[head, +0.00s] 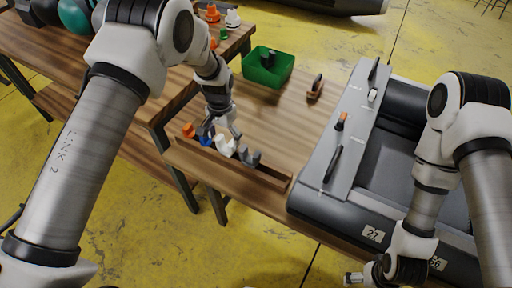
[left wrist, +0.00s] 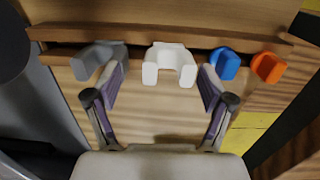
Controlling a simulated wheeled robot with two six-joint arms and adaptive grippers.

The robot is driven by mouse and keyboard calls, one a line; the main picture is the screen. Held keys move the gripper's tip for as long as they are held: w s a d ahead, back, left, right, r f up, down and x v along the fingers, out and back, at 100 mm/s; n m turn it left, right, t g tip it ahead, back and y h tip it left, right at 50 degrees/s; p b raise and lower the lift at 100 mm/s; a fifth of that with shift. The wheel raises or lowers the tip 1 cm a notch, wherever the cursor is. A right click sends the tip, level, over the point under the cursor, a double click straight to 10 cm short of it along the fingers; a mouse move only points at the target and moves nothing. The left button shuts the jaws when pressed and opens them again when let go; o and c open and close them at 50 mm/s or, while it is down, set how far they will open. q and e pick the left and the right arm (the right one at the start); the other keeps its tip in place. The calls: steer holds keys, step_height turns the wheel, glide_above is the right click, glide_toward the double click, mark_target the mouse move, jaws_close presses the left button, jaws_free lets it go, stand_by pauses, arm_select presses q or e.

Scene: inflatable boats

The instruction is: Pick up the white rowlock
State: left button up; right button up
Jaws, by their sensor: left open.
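The white rowlock (head: 226,147) sits in a row on a wooden rack (head: 265,181) at the bench's front edge. In the left wrist view the white rowlock (left wrist: 170,59) is U-shaped, its two prongs facing my gripper. My left gripper (head: 222,133) is open right at it. In the left wrist view the fingertips (left wrist: 161,73) lie to either side of the white rowlock, with gaps showing. A grey rowlock (left wrist: 97,60) is by one finger, a blue one (left wrist: 226,64) by the other. My right gripper (head: 362,277) is low at the bottom edge, its fingers unclear.
An orange rowlock (left wrist: 268,67) is at the row's end. A green bin (head: 267,68) and a brown-and-black object (head: 315,87) stand farther back on the bench. A grey inflatable boat (head: 330,204) lies to the right. The bench middle is clear.

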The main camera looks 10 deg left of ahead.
arm_select(q)
steer(key=shift+t, duration=0.4)
steer(key=f, duration=0.1)
steer(key=w+f+p, duration=0.1)
steer(key=w+f, duration=0.1)
steer(key=f, duration=0.1)
steer(key=shift+a, duration=0.15)
steer(key=shift+a+f, duration=0.15)
steer(key=shift+f, duration=0.2)
steer(key=c, duration=1)
arm_select(e)
steer(key=shift+a+r, duration=0.2)
steer(key=shift+r, duration=0.25)
steer(key=shift+a+r, duration=0.2)
steer(key=shift+r, duration=0.25)
